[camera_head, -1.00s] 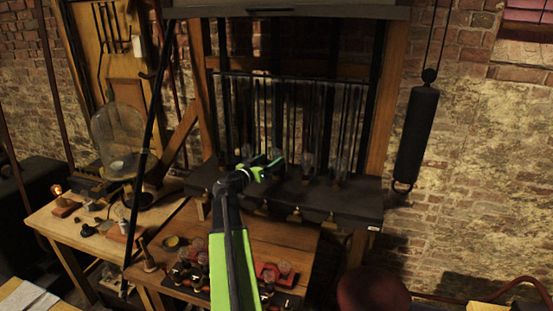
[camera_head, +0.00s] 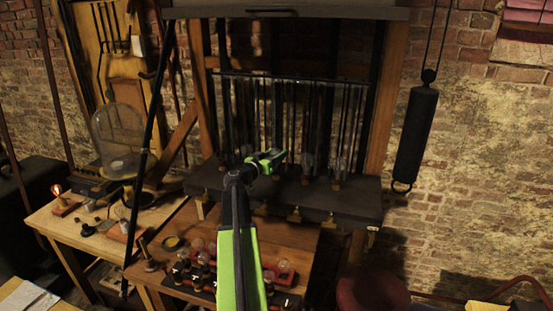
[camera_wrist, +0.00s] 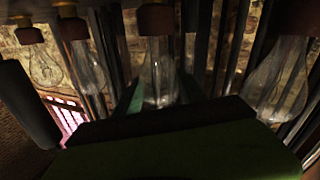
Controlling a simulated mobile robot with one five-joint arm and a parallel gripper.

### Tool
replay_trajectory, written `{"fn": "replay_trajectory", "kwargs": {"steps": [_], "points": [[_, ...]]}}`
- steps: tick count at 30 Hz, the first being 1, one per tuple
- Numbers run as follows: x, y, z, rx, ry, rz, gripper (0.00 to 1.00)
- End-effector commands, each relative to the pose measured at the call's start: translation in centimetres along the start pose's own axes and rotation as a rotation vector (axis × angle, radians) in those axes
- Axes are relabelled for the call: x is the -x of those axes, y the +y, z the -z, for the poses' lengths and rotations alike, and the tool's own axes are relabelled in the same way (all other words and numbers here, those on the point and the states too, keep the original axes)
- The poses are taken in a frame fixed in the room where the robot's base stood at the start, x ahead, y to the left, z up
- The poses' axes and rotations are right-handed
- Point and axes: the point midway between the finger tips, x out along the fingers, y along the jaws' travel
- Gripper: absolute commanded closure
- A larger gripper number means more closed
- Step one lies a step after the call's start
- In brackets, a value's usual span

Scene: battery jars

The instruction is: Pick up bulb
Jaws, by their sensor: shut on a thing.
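Several clear glass bulbs with brass and reddish bases stand in a row on the dark shelf (camera_head: 325,205) of the rack. In the wrist view they appear upside down. My gripper (camera_head: 270,160) is at the front of this row, left of two visible bulbs (camera_head: 307,165) and (camera_head: 338,168). In the wrist view, my green fingers (camera_wrist: 158,90) lie on either side of the glass of the middle bulb (camera_wrist: 157,68) and are shut on it. Its base is still in line with its neighbours. The fingers hide most of this bulb in the head view.
Neighbouring bulbs stand close on both sides, at left (camera_wrist: 85,65) and right (camera_wrist: 282,75) in the wrist view. Dark vertical rods rise behind them. A wooden bench (camera_head: 290,240) below holds more bulbs in red holders. A black cylinder (camera_head: 415,135) hangs at the right.

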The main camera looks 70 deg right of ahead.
Motion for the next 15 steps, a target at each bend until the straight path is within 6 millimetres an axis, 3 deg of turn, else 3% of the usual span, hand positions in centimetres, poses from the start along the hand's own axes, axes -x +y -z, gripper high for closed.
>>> {"fn": "replay_trajectory", "kwargs": {"steps": [1,5,15], "points": [[0.01,-0.01,0.0,0.0,0.0,0.0,0.85],[0.02,-0.02,0.01,0.0,0.0,0.0,1.0],[0.03,0.09,0.73,0.0,0.0,0.0,1.0]]}}
